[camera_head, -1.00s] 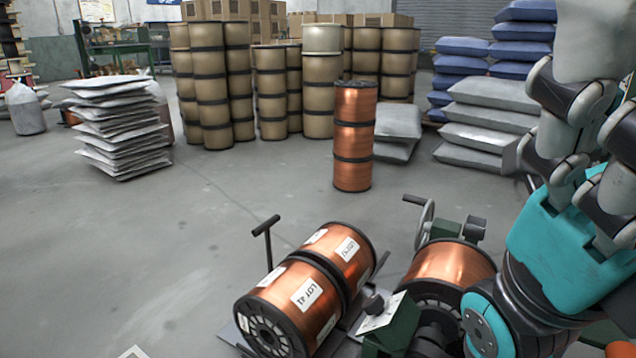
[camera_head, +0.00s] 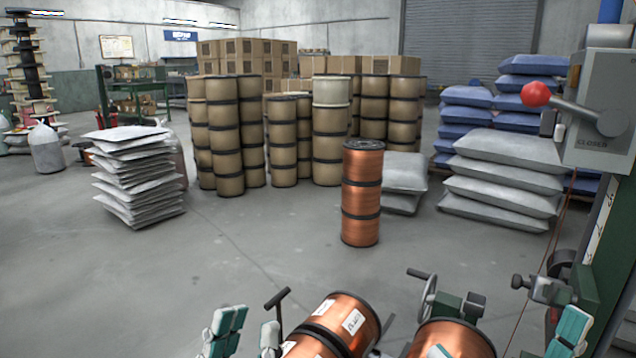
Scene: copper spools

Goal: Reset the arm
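My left gripper (camera_head: 248,335) is at the bottom edge, empty, with its teal-padded fingers apart, left of the lying copper spools (camera_head: 340,325). My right gripper (camera_head: 505,338) shows only in part at the bottom right. One teal-padded finger stands at the far right and a small teal piece shows over another copper spool (camera_head: 450,338). The rest of both grippers and the arms is below the picture. The lower parts of the spools are cut off.
A copper spool stack (camera_head: 361,195) stands upright on the open floor. A grey switch box with a red-knobbed lever (camera_head: 537,94) is at the right. Stacked sacks (camera_head: 137,180) stand left, tan spools (camera_head: 227,150) behind.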

